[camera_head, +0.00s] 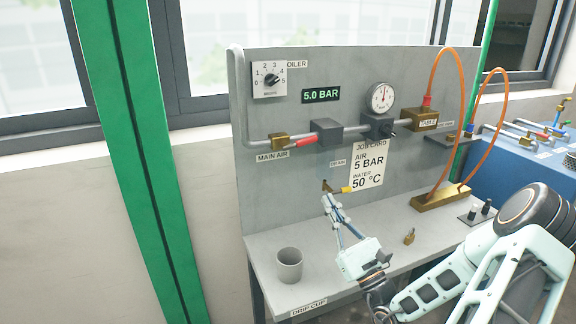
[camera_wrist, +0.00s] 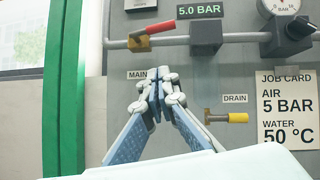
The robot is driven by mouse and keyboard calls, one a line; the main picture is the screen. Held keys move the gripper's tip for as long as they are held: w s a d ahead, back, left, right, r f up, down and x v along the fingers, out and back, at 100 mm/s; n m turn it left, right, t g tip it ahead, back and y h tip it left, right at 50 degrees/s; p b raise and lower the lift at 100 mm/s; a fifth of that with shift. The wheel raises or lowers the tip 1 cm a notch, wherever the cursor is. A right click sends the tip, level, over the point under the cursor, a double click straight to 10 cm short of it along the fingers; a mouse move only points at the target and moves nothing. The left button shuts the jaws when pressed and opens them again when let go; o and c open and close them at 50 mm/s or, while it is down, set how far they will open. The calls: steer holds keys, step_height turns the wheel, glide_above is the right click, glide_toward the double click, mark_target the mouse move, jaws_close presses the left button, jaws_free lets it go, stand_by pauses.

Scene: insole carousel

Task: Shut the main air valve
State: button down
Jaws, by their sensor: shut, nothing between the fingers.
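The main air valve (camera_head: 280,142) is a brass block on the grey pipe, above the MAIN AIR label. Its red lever (camera_head: 305,143) points right, roughly along the pipe. In the wrist view the brass valve body (camera_wrist: 138,43) is at upper centre-left, and the red lever (camera_wrist: 159,29) runs right and slightly up from it. My gripper (camera_head: 327,198) is shut and empty, below the valve and close to the drain valve in the head view. In the wrist view the gripper's fingertips (camera_wrist: 158,80) cover part of the MAIN AIR label, apart from the lever.
The drain valve's yellow handle (camera_head: 345,189) is close to my fingertips. A grey cup (camera_head: 289,265) and a small brass padlock (camera_head: 409,237) stand on the bench (camera_head: 262,250). The display (camera_head: 320,95) reads 5.0 BAR. Orange hoses (camera_head: 462,95) arch at right.

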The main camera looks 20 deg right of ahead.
steer(key=w+a+r+m+p, duration=0.1)
steer(key=w+r, duration=0.7)
steer(key=r, duration=0.1)
steer(key=shift+w+a+h, duration=0.2)
steer(key=shift+w+h, duration=0.15)
steer(key=shift+h, duration=0.05)
